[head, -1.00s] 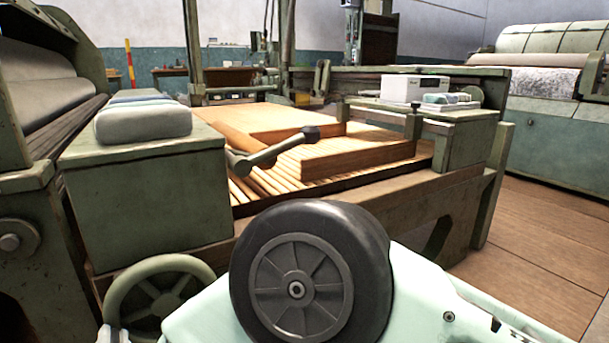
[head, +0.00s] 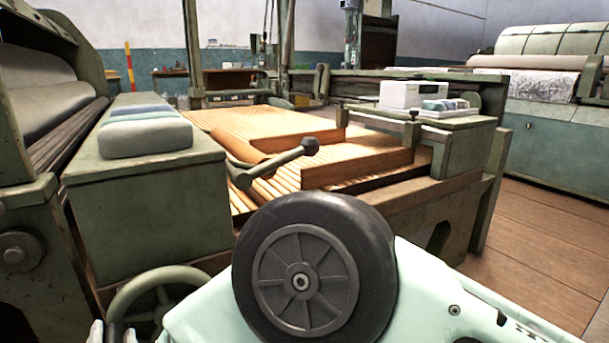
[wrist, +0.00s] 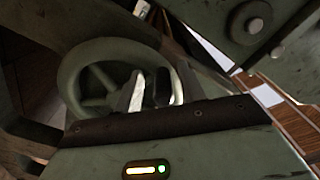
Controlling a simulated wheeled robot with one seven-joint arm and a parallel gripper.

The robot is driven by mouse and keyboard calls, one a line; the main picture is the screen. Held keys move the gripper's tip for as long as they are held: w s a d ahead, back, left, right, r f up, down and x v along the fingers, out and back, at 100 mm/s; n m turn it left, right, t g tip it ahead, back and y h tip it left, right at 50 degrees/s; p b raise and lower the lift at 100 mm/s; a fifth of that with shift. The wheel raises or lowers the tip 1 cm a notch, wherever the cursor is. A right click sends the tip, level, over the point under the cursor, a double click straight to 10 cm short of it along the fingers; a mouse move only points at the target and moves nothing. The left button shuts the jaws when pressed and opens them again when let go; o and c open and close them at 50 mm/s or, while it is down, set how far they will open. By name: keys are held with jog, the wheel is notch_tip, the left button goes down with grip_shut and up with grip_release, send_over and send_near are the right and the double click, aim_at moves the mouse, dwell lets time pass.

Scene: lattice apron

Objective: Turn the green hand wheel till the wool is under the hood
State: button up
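The green hand wheel (head: 168,273) is low at the left in the head view, its lower part hidden by my own body. In the wrist view the spoked wheel (wrist: 72,72) fills the upper left. My gripper (wrist: 156,90) is at the wheel's right side in that view, with its two pale fingers apart. In the head view only the fingertips show at the bottom edge, by the left of the rim. Whether they press on the rim cannot be told. The slatted wooden lattice (head: 245,122) lies beyond. I cannot make out wool on it.
A green box-shaped housing (head: 150,210) with folded cloth (head: 145,135) stands above the wheel. A lever with a round knob (head: 310,146) leans over the lattice. Rollers (head: 50,95) are at left. A white box (head: 405,95) sits at right. Free wooden floor (head: 540,220) lies right.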

jog(key=p+v, duration=0.2)
jog(key=v, duration=0.6)
jog(key=shift+a, duration=0.1)
dwell(0.6)
jog(key=w+d+r+n+g+p, duration=0.2)
jog(key=d+r+n+g+p, duration=0.15)
jog(key=r, duration=0.35)
jog(key=w+d+r+n+g+p, duration=0.2)
jog(key=r+n+g+p, duration=0.1)
jog(key=r+g, duration=0.3)
jog(key=s+d+r+n+g+h+p, duration=0.1)
jog(key=s+d+r+g+h+p, duration=0.15)
jog(key=d, duration=0.95)
jog(key=s+d+r+n+g+h+p, duration=0.15)
jog(key=s+d+r+h, duration=0.25)
jog(key=d, duration=0.8)
jog(key=s+d+r+n+g+h+p, duration=0.1)
jog(key=s+d+r+g+h+p, duration=0.2)
jog(key=d, duration=0.8)
notch_tip(320, 180, up, 37)
jog(key=t+p, duration=0.1)
jog(key=p, duration=3.6)
jog(key=shift+s+r, duration=0.25)
jog(key=shift+s, duration=0.2)
jog(key=shift+y, duration=0.25)
